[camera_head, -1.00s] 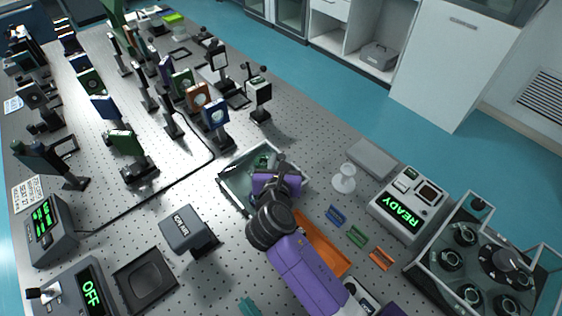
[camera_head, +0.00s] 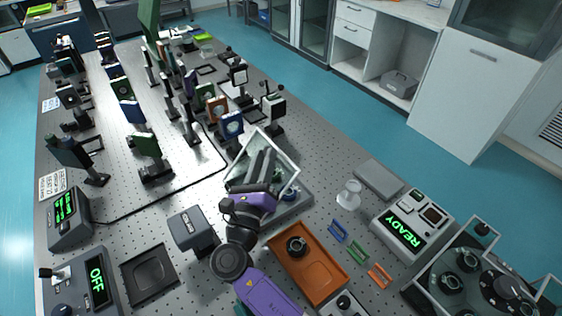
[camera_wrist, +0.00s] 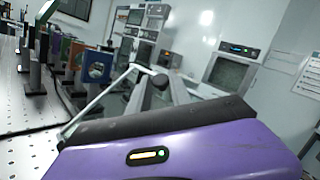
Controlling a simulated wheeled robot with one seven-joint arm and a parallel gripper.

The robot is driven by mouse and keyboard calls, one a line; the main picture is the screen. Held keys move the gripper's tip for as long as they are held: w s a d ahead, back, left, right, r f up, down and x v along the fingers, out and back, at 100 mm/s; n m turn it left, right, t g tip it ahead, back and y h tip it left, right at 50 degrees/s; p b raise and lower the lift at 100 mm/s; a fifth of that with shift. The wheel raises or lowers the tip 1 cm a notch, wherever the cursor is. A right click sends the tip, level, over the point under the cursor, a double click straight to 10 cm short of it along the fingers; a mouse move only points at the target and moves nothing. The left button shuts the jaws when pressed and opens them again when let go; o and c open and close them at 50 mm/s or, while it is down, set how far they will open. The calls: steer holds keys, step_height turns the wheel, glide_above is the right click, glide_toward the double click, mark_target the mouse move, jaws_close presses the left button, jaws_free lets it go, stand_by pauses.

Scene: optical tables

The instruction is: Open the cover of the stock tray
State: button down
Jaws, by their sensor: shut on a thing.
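The stock tray (camera_head: 303,207) is a grey tray near the middle of the table, partly hidden behind my arm. Its clear, pale-edged cover (camera_head: 286,150) stands tilted up above it, raised at the far side in the head view. A small round mounted part shows in the tray below the cover. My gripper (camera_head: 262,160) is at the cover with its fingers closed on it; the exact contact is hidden. In the wrist view, the cover's pale edge (camera_wrist: 98,97) runs beside the dark fingers (camera_wrist: 163,88).
An orange tray (camera_head: 323,285) holding a dark round part lies right of my arm. Blue, green and orange small pieces lie beyond it, near the READY device (camera_head: 412,228). Several optic mounts stand behind the tray; a dark box (camera_head: 192,230) stands to its left.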

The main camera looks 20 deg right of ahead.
steer(key=a, duration=0.1)
steer(key=a+r+p, duration=0.1)
steer(key=s+a, duration=0.1)
steer(key=shift+r, duration=0.3)
steer(key=shift+s+a+f+p, duration=0.1)
steer(key=shift+s+a+p, duration=0.15)
steer(key=shift+a, duration=0.25)
steer(key=shift+s+a+r+p, duration=0.15)
steer(key=shift+a+p, duration=0.15)
steer(key=shift+a, duration=0.2)
steer(key=shift+s+a+f+p, duration=0.2)
steer(key=shift+a+p, duration=0.1)
steer(key=shift+a, duration=0.2)
steer(key=c, duration=1.3)
jaws_free()
steer(key=shift+w, duration=0.1)
steer(key=shift+o, duration=0.2)
step_height(320, 180, up, 20)
steer(key=shift+o, duration=0.4)
